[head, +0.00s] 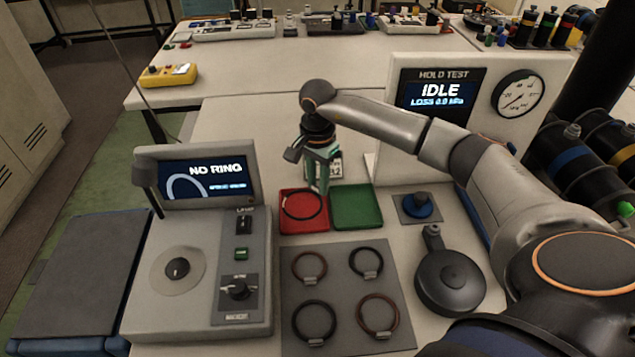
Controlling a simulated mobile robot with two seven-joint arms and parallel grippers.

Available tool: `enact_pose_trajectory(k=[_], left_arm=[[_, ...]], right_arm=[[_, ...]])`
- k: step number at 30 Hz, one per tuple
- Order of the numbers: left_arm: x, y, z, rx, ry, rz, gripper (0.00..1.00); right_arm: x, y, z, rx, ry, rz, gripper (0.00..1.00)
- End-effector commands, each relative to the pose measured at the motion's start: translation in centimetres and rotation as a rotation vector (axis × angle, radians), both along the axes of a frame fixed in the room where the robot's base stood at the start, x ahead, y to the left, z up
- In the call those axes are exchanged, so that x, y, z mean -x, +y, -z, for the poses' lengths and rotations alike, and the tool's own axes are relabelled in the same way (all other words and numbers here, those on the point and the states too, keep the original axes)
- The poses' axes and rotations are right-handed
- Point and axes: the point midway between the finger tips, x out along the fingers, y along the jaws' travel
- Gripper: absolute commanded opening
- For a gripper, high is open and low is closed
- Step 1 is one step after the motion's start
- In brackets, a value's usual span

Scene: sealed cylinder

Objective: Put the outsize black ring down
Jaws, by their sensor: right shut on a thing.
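The black ring (301,219) is at the red tray (291,229), its outline inside the tray's walls. My right gripper (319,188) reaches down over the tray's right side and is shut on the ring's far right edge. I cannot tell whether the ring touches the tray floor. My left gripper is not in view. A green tray (357,207) beside the red one is empty.
A grey mat (341,290) in front holds several tagged rings. A ring gauge (205,183) reading "NO RING" stands left. A hold test panel (437,92) reading "IDLE" stands behind my right arm. A blue-based knob (418,207) and a black round-bodied tool (449,281) lie right.

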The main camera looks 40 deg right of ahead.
Motion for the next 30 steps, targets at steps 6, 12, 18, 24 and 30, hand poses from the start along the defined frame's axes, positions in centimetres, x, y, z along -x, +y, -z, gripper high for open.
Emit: enact_pose_trajectory(k=[6,12,18,24,30], left_arm=[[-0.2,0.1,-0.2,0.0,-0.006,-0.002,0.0],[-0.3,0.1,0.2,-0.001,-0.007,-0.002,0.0],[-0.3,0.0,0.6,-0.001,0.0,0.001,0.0],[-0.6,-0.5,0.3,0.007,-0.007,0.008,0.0],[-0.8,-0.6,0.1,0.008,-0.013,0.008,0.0]], right_arm=[[-0.1,0.0,0.8,0.0,-0.003,0.0,0.0],[0.0,0.0,1.2,0.001,-0.002,0.0,0.0],[0.0,0.0,1.8,0.001,-0.002,0.0,0.0],[0.0,0.0,2.2,0.001,0.0,0.0,0.0],[0.2,0.0,2.4,0.002,0.007,0.0,0.5]])
